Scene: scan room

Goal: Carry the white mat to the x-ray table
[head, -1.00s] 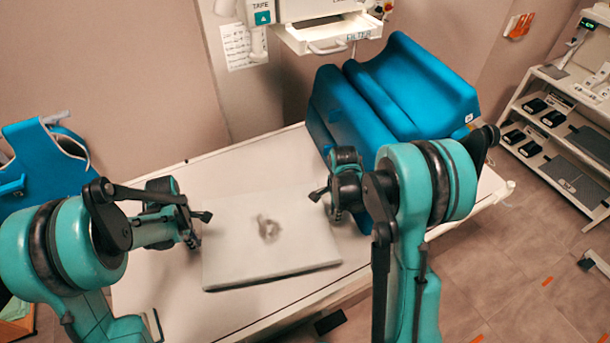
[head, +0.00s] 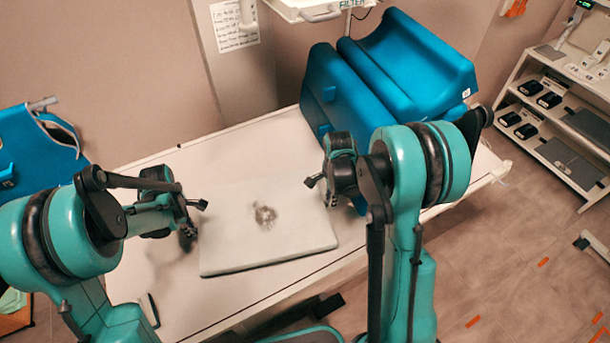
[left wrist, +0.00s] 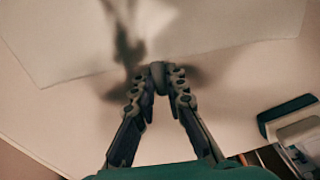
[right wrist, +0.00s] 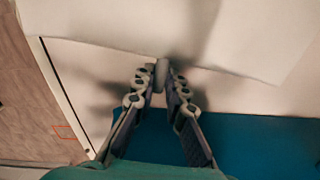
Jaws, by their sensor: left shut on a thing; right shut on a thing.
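The white mat (head: 266,228) is a flat, pale slab with a grey smudge near its middle. It is over the white x-ray table (head: 178,300); I cannot tell whether it hovers or touches. My left gripper (head: 196,216) is shut on its left edge. My right gripper (head: 318,190) is shut on its right edge. The mat also fills the top of the left wrist view (left wrist: 60,40) and of the right wrist view (right wrist: 240,40), with the closed fingertips at its border. The fingers partly hide the gripped edges.
Blue padded cushions (head: 415,60) stand on the table's far right part, close behind my right gripper. A blue apron (head: 40,150) hangs at the left. A shelf cart (head: 560,120) stands at the right. The table's back left is bare.

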